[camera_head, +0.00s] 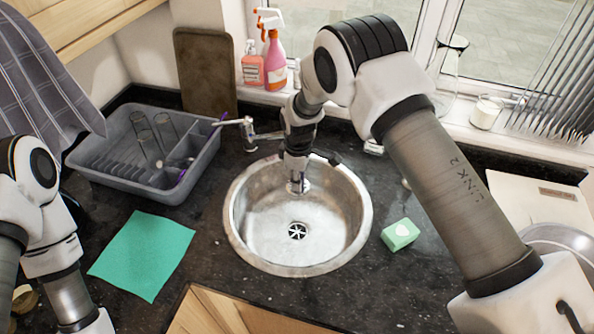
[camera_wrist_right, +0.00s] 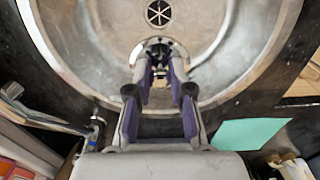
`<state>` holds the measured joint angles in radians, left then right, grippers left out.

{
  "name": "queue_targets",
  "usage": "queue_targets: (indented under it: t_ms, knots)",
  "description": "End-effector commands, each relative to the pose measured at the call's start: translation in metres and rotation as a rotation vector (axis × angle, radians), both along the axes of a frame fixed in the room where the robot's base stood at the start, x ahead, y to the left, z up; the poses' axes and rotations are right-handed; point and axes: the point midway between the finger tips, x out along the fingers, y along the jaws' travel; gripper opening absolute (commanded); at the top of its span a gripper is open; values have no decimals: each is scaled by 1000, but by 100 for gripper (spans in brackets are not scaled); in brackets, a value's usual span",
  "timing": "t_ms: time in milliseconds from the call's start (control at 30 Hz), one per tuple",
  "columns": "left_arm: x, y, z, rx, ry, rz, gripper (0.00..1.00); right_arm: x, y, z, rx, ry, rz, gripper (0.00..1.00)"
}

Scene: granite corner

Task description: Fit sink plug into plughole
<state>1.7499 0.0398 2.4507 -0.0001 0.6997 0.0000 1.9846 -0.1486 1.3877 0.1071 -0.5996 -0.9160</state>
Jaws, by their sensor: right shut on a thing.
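The sink plug (camera_head: 298,187) is a small round metallic piece held over the back part of the round steel sink (camera_head: 262,245). My right gripper (camera_head: 298,178) reaches down from above and is shut on the plug. In the right wrist view the fingers (camera_wrist_right: 160,72) close around the plug (camera_wrist_right: 158,47), which is partly hidden between them. The plughole (camera_head: 297,231) is a dark spoked opening in the sink floor, in front of the plug and apart from it. It also shows at the top of the right wrist view (camera_wrist_right: 158,13). My left gripper is out of view.
A tap (camera_head: 250,135) stands behind the sink. A grey dish rack (camera_head: 125,180) with glasses and a green cloth (camera_head: 143,255) lie to the left. A green sponge (camera_head: 400,234) is right of the sink. Bottles (camera_head: 275,62) stand at the back.

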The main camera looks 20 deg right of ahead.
Motion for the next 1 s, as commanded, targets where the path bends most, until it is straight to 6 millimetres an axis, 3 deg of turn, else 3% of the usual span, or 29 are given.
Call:
queue_targets:
  t_ms: [200,600,800,1000]
  knots:
    - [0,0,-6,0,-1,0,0,-1,0,-28,0,1,0,0]
    - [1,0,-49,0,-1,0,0,0,0,-88,0,0,-1,0]
    - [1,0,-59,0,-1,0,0,1,0,-105,0,-1,-1,0]
    - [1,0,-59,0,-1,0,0,1,0,-107,0,-1,-1,0]
